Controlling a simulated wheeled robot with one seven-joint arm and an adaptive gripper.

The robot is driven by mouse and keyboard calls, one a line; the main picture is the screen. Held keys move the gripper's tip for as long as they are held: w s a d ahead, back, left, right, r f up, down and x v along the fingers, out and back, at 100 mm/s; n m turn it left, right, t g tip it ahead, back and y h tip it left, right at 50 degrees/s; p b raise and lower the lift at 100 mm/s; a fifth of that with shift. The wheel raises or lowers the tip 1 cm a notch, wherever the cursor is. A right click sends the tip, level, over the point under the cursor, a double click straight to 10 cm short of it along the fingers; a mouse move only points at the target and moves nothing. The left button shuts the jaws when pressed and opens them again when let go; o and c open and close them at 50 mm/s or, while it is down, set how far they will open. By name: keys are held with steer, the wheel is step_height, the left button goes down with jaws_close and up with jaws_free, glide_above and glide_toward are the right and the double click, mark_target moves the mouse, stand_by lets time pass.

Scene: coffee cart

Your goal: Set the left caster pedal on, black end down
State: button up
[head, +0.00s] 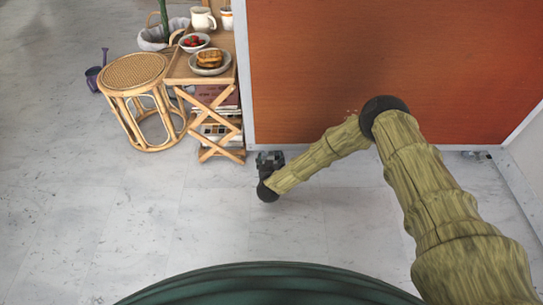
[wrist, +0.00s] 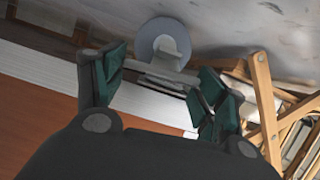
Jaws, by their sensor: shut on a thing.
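The left caster (wrist: 146,42) shows in the wrist view as a round grey wheel just beyond and between my fingertips. A pale grey plate-like part (wrist: 172,52) stands in front of the wheel, and I take it to be part of the pedal. No black end can be made out, so its tilt is unclear. My gripper (wrist: 160,80) has its two green-padded fingers spread around this part. In the head view my gripper (head: 270,161) is low at the bottom left corner of the orange cart (head: 350,70), and it hides the caster there.
A folding wooden side table (head: 215,72) with bowls and books stands just left of my gripper; its crossed legs show close in the wrist view (wrist: 266,105). A rattan stool (head: 135,72) stands farther left. The pale floor (head: 150,230) in front is clear.

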steer(key=shift+w+d+m+y+p, duration=0.1)
steer(key=shift+d+m+y+p, duration=0.1)
steer(key=shift+m+y+p, duration=0.7)
steer(key=shift+m, duration=0.4)
steer(key=o, duration=1)
steer(key=v, duration=1.2)
